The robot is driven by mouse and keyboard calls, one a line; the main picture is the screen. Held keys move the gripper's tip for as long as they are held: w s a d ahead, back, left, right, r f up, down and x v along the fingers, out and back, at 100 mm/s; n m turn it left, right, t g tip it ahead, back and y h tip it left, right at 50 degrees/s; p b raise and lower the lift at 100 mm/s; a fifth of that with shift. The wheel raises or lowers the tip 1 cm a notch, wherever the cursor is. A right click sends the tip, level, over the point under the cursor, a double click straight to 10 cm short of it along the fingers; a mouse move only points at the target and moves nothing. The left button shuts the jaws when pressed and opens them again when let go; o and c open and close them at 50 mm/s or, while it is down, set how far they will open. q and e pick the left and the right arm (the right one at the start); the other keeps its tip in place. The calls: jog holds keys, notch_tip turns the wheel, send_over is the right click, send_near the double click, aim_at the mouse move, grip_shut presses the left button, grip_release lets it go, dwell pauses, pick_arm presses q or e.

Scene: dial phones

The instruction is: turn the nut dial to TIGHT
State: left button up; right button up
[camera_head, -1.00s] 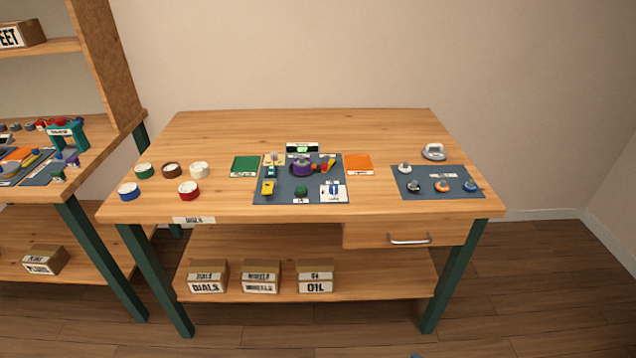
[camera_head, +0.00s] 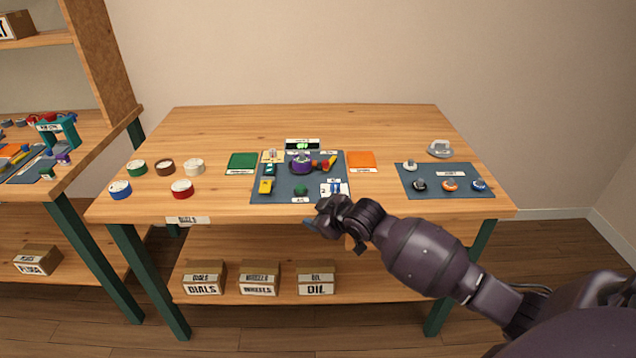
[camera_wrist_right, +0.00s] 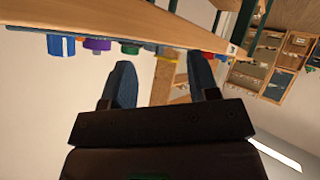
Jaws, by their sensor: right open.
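Several dials and parts sit on a blue-grey mat (camera_head: 266,198) at the middle of the workbench. A purple dial (camera_head: 301,164) is near its back and a green knob (camera_head: 301,190) near its front. A white plate with a blue part (camera_head: 335,188) is at its front right. The labels are too small to read, so I cannot tell which one is the nut dial. My right gripper (camera_head: 316,224) is by the bench's front edge, in front of the mat. In the right wrist view its blue fingers (camera_wrist_right: 161,80) are apart with nothing between them. My left gripper is out of view.
Several round dials, such as a red one (camera_head: 182,189), stand at the left of the bench. A second mat (camera_head: 436,168) with small knobs is at the right. Green (camera_head: 242,162) and orange (camera_head: 361,161) pads flank the middle mat. The bench's back is clear.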

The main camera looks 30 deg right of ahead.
jog(key=w+d+r+n+g+h+b, duration=0.1)
jog(key=w+d+r, duration=0.6)
jog(key=w+r, duration=0.3)
jog(key=n+g+y, duration=0.3)
jog(key=n+g, duration=0.1)
jog(key=g, duration=0.4)
send_near(335, 184)
jog(key=b+x, duration=0.2)
jog(key=x, duration=0.6)
jog(key=shift+s+f, duration=0.1)
jog(key=shift+a+f, duration=0.2)
jog(key=shift+f, duration=0.2)
jog(key=c, duration=0.9)
jog(key=shift+c, duration=0.2)
